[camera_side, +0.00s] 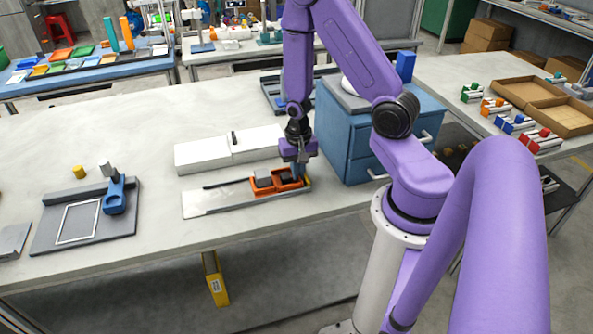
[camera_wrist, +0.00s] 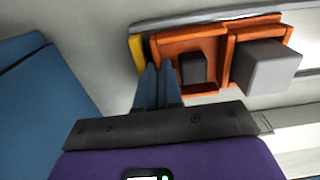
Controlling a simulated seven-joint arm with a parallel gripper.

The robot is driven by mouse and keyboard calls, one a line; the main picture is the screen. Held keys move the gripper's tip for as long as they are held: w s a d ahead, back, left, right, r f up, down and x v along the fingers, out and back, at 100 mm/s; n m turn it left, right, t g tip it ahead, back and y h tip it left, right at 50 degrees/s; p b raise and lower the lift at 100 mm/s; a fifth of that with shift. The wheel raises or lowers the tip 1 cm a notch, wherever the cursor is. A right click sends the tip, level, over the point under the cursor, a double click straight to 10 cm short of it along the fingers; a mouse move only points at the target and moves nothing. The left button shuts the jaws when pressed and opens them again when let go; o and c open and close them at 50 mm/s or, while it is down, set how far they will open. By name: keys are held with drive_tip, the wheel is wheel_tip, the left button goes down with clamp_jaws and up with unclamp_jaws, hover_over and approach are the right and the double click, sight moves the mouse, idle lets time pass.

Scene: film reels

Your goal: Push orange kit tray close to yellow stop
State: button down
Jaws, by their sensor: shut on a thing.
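The orange kit tray (camera_side: 284,188) sits on a pale flat track on the table; it also shows in the wrist view (camera_wrist: 227,65). It has two compartments, with a dark block (camera_wrist: 193,68) in one and a larger grey block (camera_wrist: 265,66) in the other. The yellow stop (camera_side: 308,181) stands at the track's right end; in the wrist view (camera_wrist: 136,52) it is close beside the tray's left end, with a narrow dark strip between. My gripper (camera_side: 298,178) points down at that end, its blue fingers (camera_wrist: 158,72) close together on the tray's end wall. The exact contact is partly hidden.
A blue drawer cabinet (camera_side: 346,142) stands close to the right of my gripper. White boxes (camera_side: 228,150) lie behind the track. A dark board with a blue fixture (camera_side: 115,196) is at the left.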

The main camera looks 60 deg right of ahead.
drive_tip(key=shift+s+d, duration=0.35)
drive_tip(key=shift+s, duration=0.15)
drive_tip(key=c, duration=1.3)
unclamp_jaws()
drive_tip(key=shift+w+r, duration=0.15)
drive_tip(key=shift+r, duration=0.35)
drive_tip(key=shift+o, duration=0.4)
wheel_tip(320, 180, up, 16)
drive_tip(key=shift+w+a+r, duration=0.25)
drive_tip(key=shift+w+a, duration=0.05)
drive_tip(key=shift+a, duration=0.05)
